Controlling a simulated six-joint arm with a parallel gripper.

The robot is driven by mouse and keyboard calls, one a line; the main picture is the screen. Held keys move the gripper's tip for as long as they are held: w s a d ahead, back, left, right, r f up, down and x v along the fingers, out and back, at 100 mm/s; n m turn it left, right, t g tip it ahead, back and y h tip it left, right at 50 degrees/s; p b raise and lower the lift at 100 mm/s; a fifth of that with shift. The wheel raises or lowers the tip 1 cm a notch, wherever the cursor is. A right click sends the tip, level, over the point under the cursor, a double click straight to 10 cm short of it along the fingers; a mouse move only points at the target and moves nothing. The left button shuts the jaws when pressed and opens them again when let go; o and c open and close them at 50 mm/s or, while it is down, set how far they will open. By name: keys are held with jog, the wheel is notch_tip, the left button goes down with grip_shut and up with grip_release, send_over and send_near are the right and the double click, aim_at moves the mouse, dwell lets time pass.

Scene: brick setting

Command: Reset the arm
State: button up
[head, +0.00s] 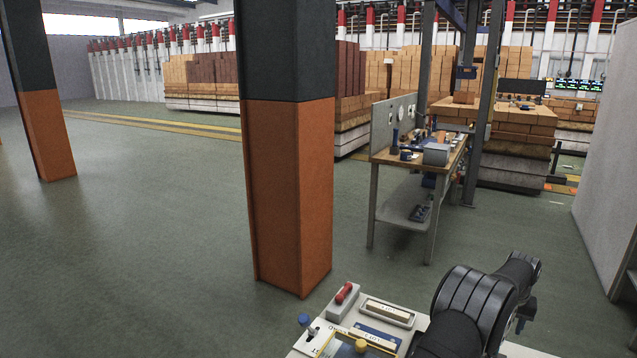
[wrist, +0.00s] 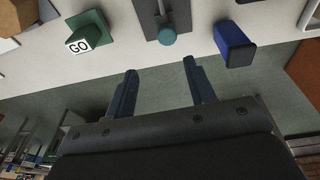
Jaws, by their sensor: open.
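My gripper (wrist: 160,80) shows in the wrist view with its two dark blue fingers apart and nothing between them. Past the fingertips lies the edge of a white worktop (wrist: 110,62), with grey-green floor below it in the picture. In the head view my black arm (head: 470,305) rises at the lower right, bent over to the right of the worktop (head: 300,347). The fingers cannot be made out clearly there.
A green block marked GO (wrist: 88,35), a teal-knobbed lever (wrist: 167,37) and a blue block (wrist: 234,44) sit near the worktop edge. A red-handled item (head: 345,293) and a tray (head: 388,312) also stand there. An orange pillar (head: 285,190) rises behind; a workbench (head: 420,160) stands farther back.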

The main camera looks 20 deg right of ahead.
jog(key=shift+d+f+m+t+h, duration=0.2)
jog(key=shift+f+m, duration=0.1)
jog(key=shift+f, duration=0.5)
jog(key=shift+d+f+m+t+h, duration=0.1)
jog(key=shift+f+m+h, duration=0.15)
jog(key=shift+f, duration=0.55)
jog(key=o, duration=1.1)
jog(key=w+a+r+n+g+h, duration=0.15)
jog(key=a+r, duration=0.25)
jog(key=r, duration=0.4)
jog(key=w+a+r+m, duration=0.1)
jog(key=w+a+r, duration=0.1)
jog(key=a+r, duration=0.4)
jog(key=w+a+r+n+g, duration=0.1)
jog(key=a+r, duration=0.2)
jog(key=r, duration=0.6)
jog(key=x, duration=1)
jog(key=shift+a, duration=0.15)
jog(key=v, duration=0.9)
jog(key=shift+a+r, duration=0.3)
jog(key=shift+r, duration=0.05)
